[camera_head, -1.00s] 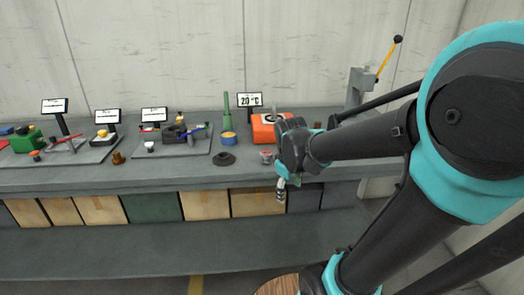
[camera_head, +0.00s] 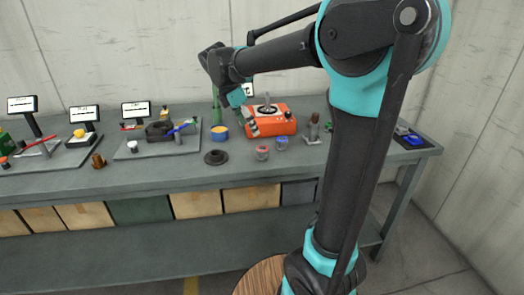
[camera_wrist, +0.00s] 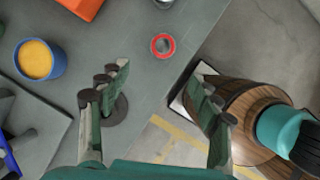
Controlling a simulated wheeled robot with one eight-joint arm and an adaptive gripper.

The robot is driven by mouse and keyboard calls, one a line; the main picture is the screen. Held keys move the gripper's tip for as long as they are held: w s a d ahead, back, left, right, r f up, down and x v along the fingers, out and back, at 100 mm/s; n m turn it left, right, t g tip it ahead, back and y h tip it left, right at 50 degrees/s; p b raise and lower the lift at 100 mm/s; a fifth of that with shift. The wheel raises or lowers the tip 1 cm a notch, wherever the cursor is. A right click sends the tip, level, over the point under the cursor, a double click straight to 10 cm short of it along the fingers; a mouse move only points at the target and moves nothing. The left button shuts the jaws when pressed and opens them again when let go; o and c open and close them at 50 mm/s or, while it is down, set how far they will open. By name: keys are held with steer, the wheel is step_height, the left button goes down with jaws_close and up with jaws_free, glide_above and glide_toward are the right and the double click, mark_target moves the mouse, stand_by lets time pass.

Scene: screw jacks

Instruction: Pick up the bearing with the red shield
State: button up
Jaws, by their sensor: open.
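The bearing with the red shield (camera_head: 262,153) is a small ring near the front edge of the bench. In the wrist view its red ring (camera_wrist: 163,46) lies flat on the grey top, beyond and roughly between my fingertips. A similar bearing with a blue shield (camera_head: 282,143) sits just right of it, and its edge shows at the top of the wrist view (camera_wrist: 163,3). My gripper (camera_head: 252,126) is open and empty, above the bench in front of the orange device. In the wrist view my gripper's fingers (camera_wrist: 160,78) are spread wide.
The orange device (camera_head: 269,121) stands behind the bearings. A blue tub with orange filling (camera_head: 219,133) and a dark flanged disc (camera_head: 216,158) are to the left. A grey metal stand (camera_head: 313,129) is to the right. Bare bench surrounds the red bearing's front.

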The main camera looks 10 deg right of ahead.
steer(key=x, duration=0.9)
steer(key=shift+d+f, duration=0.15)
steer(key=shift+d, duration=0.4)
steer(key=shift+w+d+f, duration=0.1)
steer(key=shift+d+f, duration=0.1)
steer(key=shift+f, duration=0.35)
steer(key=shift+c, duration=0.3)
steer(key=c, duration=1.2)
